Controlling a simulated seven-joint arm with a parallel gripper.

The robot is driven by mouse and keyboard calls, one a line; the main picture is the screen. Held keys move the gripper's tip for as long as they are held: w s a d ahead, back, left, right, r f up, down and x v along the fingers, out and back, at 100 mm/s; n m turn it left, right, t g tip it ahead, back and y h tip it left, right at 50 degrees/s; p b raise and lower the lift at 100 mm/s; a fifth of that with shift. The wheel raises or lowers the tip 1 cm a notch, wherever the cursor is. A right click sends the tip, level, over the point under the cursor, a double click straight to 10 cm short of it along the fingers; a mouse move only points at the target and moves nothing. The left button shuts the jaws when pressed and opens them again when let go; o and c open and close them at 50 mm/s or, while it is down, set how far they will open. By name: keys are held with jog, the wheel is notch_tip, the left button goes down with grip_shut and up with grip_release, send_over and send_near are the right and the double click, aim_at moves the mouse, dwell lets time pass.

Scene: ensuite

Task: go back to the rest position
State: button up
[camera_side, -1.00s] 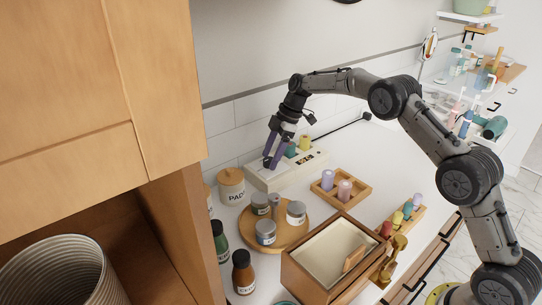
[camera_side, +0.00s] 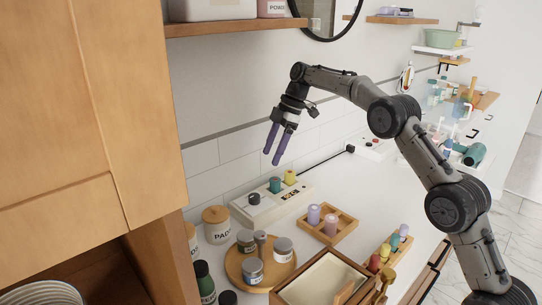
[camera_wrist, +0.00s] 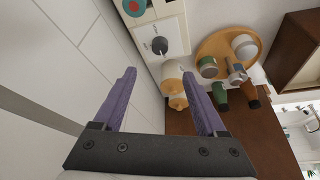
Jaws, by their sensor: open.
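My gripper (camera_side: 272,158) is open and empty, with purple fingers pointing down. It hangs in the air in front of the tiled wall, above the white holder. In the wrist view the two fingers (camera_wrist: 160,73) stand wide apart with nothing between them. The white holder (camera_side: 262,214) lies on the counter along the wall and carries a dark knob (camera_side: 254,198), a teal piece (camera_side: 275,185) and a yellow piece (camera_side: 290,176). The dark knob also shows in the wrist view (camera_wrist: 160,45), beyond the fingertips.
A lidded jar (camera_side: 216,226) and a round wooden tray (camera_side: 233,267) with several small jars stand at the left. A divided wooden tray (camera_side: 345,225) and an open box (camera_side: 280,294) are to the right. A shelf (camera_side: 230,27) and round mirror (camera_side: 325,38) are above.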

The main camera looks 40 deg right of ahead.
jog(key=s+a+r+n+t, duration=0.1)
jog(key=s+a+r, duration=0.15)
jog(key=r, duration=0.45)
jog(key=s+a+r+t, duration=0.1)
jog(key=s+a+r, duration=0.1)
jog(key=s+r, duration=0.35)
jog(key=s+a+r+m+h, duration=0.1)
jog(key=s+a+r+m, duration=0.15)
jog(key=s+r, duration=0.65)
jog(key=s+f+m+t+h, duration=0.15)
jog(key=s+f, duration=0.25)
jog(key=s, duration=0.6)
jog(key=s+f+m+t, duration=0.1)
jog(key=s+f+m, duration=0.25)
jog(key=s, duration=0.55)
jog(key=s+d+f+m+h, duration=0.1)
jog(key=s+d+f+m, duration=0.1)
jog(key=s+f+m, duration=0.5)
notch_tip(320, 180, down, 5)
jog(key=shift+r+h, duration=0.15)
jog(key=shift+h, duration=0.2)
